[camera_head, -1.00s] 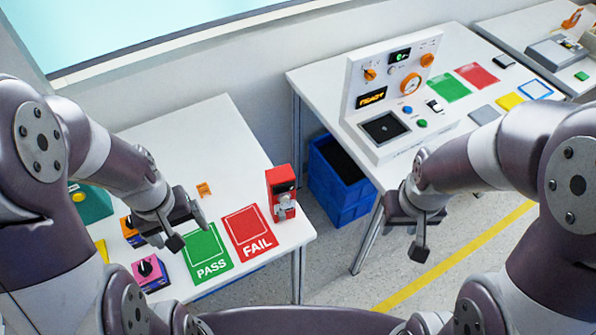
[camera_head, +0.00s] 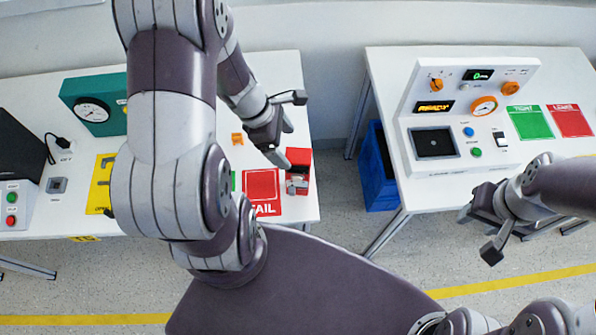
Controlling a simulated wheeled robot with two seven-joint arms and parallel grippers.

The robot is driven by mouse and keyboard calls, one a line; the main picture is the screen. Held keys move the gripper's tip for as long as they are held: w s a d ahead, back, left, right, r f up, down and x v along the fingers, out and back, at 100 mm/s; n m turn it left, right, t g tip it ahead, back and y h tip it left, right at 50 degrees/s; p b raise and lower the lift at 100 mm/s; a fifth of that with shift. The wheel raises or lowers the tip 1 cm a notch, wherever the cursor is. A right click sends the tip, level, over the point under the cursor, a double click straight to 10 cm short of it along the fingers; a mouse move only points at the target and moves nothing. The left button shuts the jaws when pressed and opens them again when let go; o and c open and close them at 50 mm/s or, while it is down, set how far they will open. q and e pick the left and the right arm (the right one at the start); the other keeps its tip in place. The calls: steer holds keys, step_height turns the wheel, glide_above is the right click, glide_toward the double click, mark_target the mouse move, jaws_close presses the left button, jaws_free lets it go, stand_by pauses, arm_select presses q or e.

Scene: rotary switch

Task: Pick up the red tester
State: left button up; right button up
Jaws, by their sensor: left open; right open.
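The red tester (camera_head: 299,160), a small upright red box with a grey and white front, stands at the right end of the left white table (camera_head: 275,75), at the right edge of the red FAIL mat (camera_head: 261,187). My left gripper (camera_head: 284,128) is open and just up and left of the tester in the picture, with one finger close to its top. I cannot tell whether they touch. My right gripper (camera_head: 478,232) is open and empty, in front of the right table, far from the tester.
The right table (camera_head: 390,75) carries a white control panel (camera_head: 465,90), a green mat (camera_head: 530,122) and a red mat (camera_head: 570,120). A blue bin (camera_head: 376,175) stands between the tables. A teal gauge box (camera_head: 95,104) and yellow mat (camera_head: 100,182) lie left. My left arm hides the left table's middle.

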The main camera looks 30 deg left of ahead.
mark_target(297, 156)
arm_select(q)
steer(key=x, duration=0.7)
steer(key=shift+w, duration=0.25)
steer(key=shift+f, duration=0.45)
steer(key=shift+w+d+f, duration=0.1)
steer(key=shift+w+d, duration=0.05)
steer(key=shift+w, duration=0.05)
steer(key=c, duration=0.7)
jaws_close()
